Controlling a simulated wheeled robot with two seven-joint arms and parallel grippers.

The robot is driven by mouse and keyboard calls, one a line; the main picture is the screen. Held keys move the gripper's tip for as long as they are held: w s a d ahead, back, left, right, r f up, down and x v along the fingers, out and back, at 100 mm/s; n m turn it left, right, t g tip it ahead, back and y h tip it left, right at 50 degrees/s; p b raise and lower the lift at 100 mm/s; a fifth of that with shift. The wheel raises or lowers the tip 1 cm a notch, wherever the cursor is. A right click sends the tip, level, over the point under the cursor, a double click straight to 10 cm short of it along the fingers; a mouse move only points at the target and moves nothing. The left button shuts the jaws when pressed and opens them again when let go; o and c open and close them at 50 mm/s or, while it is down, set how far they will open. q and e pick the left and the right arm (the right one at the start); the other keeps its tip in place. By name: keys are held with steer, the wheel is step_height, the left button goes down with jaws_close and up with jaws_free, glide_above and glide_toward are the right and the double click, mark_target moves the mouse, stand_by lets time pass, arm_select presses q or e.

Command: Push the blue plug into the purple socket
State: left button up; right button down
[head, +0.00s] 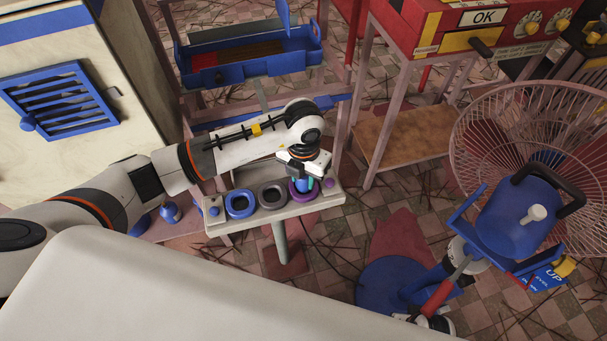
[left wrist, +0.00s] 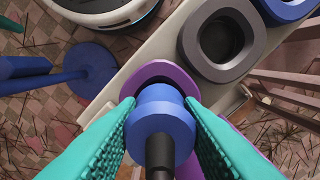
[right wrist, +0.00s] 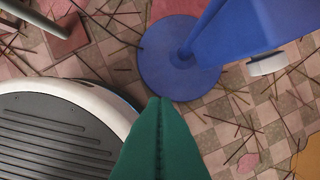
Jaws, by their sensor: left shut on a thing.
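The blue plug (left wrist: 158,122), with a dark stem towards the camera, is clamped between the teal fingers of my left gripper (left wrist: 160,104). The purple socket (left wrist: 164,72) lies directly beyond the plug, and the plug hides much of its opening. I cannot tell how deep the plug sits. In the head view the plug (head: 302,185) is upright at the purple socket (head: 298,196), under my left gripper (head: 310,176). My right gripper (right wrist: 160,108) shows shut and empty in the right wrist view, above the floor.
A pale stand (head: 222,225) carries the purple socket, a grey socket (head: 271,195) and a blue socket (head: 240,204). A wire fan cage (head: 490,130) and a blue machine (head: 520,215) stand to the right. A red cabinet (head: 440,25) and blue tray (head: 240,68) are behind.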

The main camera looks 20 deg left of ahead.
arm_select(q)
steer(key=shift+f, duration=0.15)
arm_select(e)
steer(key=shift+s+d+r, duration=0.1)
steer(key=shift+r, duration=0.15)
arm_select(q)
steer(key=shift+f, duration=0.1)
arm_select(e)
steer(key=shift+r, duration=0.15)
